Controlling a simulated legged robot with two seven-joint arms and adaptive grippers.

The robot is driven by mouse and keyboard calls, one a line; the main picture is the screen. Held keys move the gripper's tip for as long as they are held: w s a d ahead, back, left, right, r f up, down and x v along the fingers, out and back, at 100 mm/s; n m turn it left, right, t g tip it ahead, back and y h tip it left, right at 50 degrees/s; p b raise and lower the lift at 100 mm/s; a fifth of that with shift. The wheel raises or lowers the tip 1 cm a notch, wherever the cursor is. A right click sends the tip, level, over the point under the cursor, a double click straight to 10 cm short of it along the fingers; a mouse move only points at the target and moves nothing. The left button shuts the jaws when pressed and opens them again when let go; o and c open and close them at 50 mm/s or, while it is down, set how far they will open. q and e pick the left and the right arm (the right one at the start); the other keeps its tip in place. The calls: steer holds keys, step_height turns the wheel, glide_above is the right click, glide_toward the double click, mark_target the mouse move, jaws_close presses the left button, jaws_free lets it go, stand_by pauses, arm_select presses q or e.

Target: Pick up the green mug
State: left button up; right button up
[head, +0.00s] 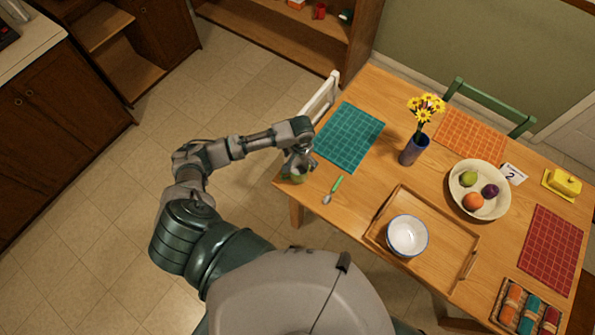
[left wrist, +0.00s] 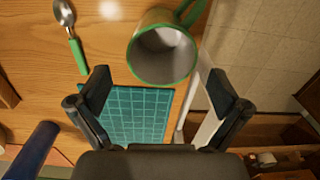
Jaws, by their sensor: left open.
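The green mug (left wrist: 164,50) is in the left wrist view, at the top centre, with a green rim, a grey inside and a green handle at its upper right. In the head view only a bit of green mug (head: 291,178) shows at the table's left corner, mostly hidden by my left gripper (head: 299,163). In the left wrist view my left gripper (left wrist: 157,88) is open, its two fingers apart, and the mug appears beyond the fingertips, between their lines. Nothing is held. My right gripper is not in view.
A green-handled spoon (head: 333,189) lies right of the mug. A teal placemat (head: 349,136) is behind it. A tray (head: 446,257) with a white bowl (head: 407,236), a vase of yellow flowers (head: 414,149) and a fruit bowl (head: 463,203) stand farther right. A white chair (head: 319,100) is at the table's left edge.

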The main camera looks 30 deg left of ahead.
mark_target(299, 169)
arm_select(q)
steer(key=f, duration=0.7)
steer(key=shift+a+f, duration=0.2)
steer(key=shift+f, duration=0.2)
steer(key=c, duration=1.3)
steer(key=shift+r, duration=0.1)
